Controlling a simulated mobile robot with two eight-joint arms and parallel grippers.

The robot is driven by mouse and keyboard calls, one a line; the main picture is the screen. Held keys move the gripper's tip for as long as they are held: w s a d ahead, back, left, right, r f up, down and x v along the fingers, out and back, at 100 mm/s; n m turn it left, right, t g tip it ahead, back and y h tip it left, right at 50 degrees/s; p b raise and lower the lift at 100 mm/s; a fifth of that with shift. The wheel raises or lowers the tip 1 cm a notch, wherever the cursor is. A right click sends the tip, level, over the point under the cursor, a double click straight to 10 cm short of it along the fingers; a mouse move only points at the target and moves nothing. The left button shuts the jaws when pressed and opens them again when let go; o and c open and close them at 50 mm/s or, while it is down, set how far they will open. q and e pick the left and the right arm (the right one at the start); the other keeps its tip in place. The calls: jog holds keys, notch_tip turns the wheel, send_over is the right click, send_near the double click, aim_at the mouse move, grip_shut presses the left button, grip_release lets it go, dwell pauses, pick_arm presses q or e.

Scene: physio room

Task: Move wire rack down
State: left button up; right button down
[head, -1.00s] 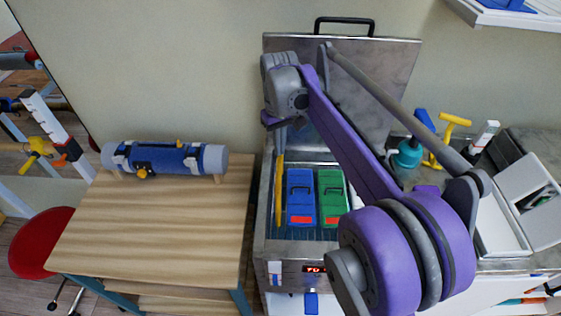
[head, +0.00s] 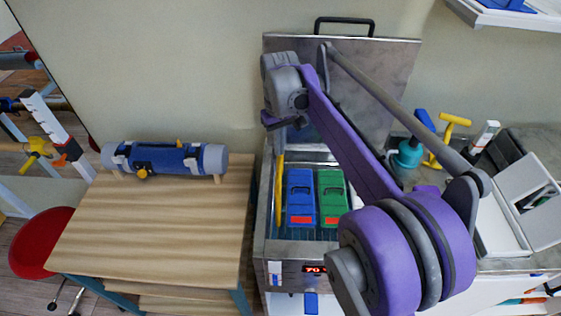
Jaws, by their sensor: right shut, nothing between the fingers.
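A steel tank (head: 262,245) with its lid raised stands right of the wooden table. Inside it the wire rack (head: 296,234) shows only as dark wires around the lower ends of a blue pack (head: 300,190) and a green pack (head: 332,190); my arm hides its right side. A yellow bar (head: 279,190) stands along the tank's left side. My right gripper (head: 277,143) is shut and empty, pointing down above the tank's back left part, over the yellow bar's upper end; I cannot tell whether they touch. My left gripper is out of view.
The raised lid (head: 385,75) with a black handle stands behind my arm. A wooden table (head: 150,230) at left bears a blue roll (head: 165,160). A teal bottle (head: 408,153) and a yellow-handled tool (head: 446,140) stand at right. A red stool (head: 40,245) is far left.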

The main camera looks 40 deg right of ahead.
aim_at(280, 158)
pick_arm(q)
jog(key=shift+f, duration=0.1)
pick_arm(e)
jog(key=shift+f, duration=0.15)
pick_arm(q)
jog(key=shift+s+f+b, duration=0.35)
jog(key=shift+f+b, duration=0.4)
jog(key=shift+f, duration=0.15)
pick_arm(e)
jog(key=shift+f, duration=1.4)
jog(key=shift+r+p, duration=0.8)
jog(key=shift+r, duration=0.55)
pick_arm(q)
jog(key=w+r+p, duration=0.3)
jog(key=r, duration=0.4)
pick_arm(e)
notch_tip(280, 158, up, 6)
jog(key=shift+r, duration=0.2)
